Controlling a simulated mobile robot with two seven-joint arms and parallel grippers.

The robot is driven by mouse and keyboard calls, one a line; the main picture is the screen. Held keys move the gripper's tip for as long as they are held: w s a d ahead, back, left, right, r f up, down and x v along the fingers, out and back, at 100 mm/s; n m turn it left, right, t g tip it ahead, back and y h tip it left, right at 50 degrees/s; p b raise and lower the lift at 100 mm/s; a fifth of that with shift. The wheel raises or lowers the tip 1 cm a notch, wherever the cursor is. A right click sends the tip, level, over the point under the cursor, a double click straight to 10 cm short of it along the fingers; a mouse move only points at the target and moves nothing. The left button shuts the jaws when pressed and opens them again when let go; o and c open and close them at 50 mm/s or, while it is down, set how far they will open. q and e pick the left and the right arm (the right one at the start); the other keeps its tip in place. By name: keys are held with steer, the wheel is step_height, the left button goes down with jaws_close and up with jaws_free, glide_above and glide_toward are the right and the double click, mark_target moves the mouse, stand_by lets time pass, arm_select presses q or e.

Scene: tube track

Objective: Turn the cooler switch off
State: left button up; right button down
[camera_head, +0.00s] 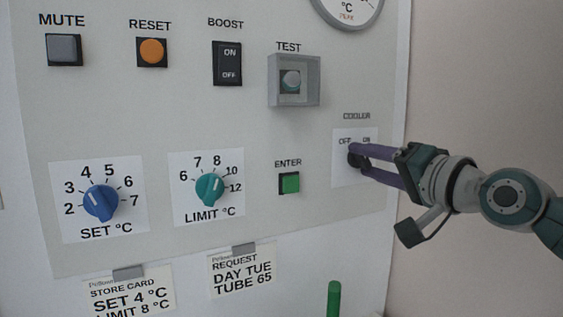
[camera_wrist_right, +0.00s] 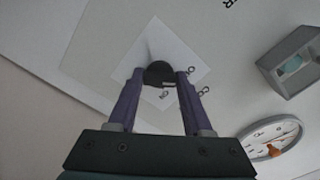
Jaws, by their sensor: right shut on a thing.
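The cooler switch is a black knob (camera_head: 354,155) on a white plate (camera_head: 345,177) labelled COOLER, with OFF at the upper left and ON at the upper right. My right gripper (camera_head: 362,158) reaches in from the right and is shut on this knob. In the right wrist view the dark knob (camera_wrist_right: 158,73) sits between the two purple fingertips. The fingers hide part of the knob, so I cannot tell which way it points. My left gripper is not in view.
A blue SET dial (camera_head: 101,203), a teal LIMIT dial (camera_head: 209,188) and a green ENTER button (camera_head: 289,183) are to the left. A gauge (camera_head: 347,8) is above. A green rod (camera_head: 334,298) stands below.

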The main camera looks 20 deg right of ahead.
steer(key=shift+n, duration=0.6)
steer(key=shift+c, duration=1.6)
jaws_free()
steer(key=shift+s, duration=0.15)
steer(key=s, duration=0.9)
steer(key=shift+s+d, duration=0.35)
steer(key=shift+d, duration=0.05)
